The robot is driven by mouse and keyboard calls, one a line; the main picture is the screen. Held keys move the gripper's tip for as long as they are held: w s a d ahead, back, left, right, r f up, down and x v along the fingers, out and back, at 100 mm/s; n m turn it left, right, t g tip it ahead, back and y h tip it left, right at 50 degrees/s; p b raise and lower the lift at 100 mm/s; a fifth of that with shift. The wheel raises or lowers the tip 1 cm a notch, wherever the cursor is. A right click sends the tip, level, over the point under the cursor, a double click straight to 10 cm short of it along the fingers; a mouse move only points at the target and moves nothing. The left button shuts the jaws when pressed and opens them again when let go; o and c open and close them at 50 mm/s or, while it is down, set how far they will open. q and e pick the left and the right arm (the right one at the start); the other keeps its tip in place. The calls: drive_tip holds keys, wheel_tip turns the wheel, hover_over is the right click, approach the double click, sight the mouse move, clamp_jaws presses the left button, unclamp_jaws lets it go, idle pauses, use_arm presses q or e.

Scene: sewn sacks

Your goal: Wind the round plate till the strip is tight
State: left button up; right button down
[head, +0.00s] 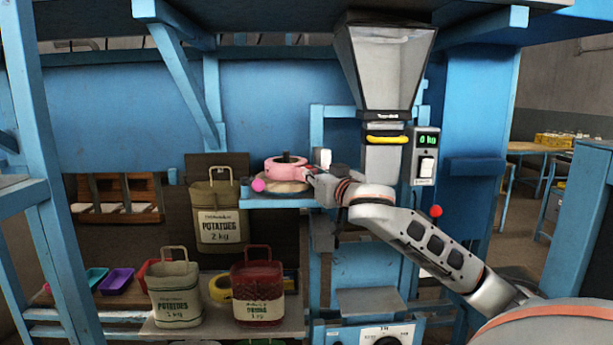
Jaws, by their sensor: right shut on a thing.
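A pink ball (258,185) shows at the plate's left edge. My right gripper (312,177) reaches in from the right and is shut at the plate's right edge, seemingly on the plate. Its fingertips are small and partly hidden, and I cannot tell how tight the strip is. My left gripper is not in view.
A red knob (435,211) shows beside my right arm.

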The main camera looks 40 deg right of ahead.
drive_tip(key=shift+f, duration=0.2)
drive_tip(key=c, duration=1.9)
unclamp_jaws()
drive_tip(key=shift+w+a, duration=0.1)
drive_tip(key=shift+r, duration=0.2)
drive_tip(key=shift+v, duration=4.05)
